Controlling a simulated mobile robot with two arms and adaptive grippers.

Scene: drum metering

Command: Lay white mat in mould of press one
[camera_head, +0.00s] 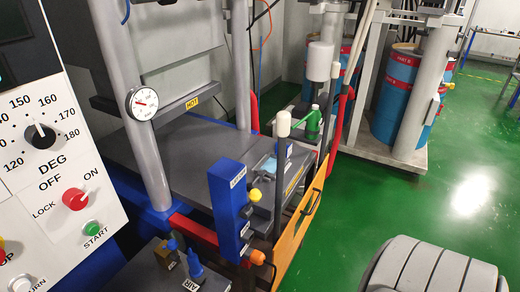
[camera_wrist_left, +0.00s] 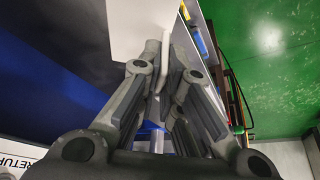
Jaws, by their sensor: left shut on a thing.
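A white sheet, which looks like the white mat (camera_wrist_left: 135,28), shows at the top of the left wrist view. My left gripper (camera_wrist_left: 165,62) is shut on its edge; the far part of the sheet runs out of the picture. The head view shows neither the mat nor either gripper. In the head view a press stands open at the left, with a flat grey lower bed (camera_head: 185,150) between grey columns and a HOT label (camera_head: 193,103). I cannot make out a mould cavity on it or a number on the press.
A control panel (camera_head: 50,150) with knobs stands at the left edge. A round gauge (camera_head: 141,102) sits on the front column. A blue post (camera_head: 229,205) and an orange panel (camera_head: 300,228) flank the bed's front.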

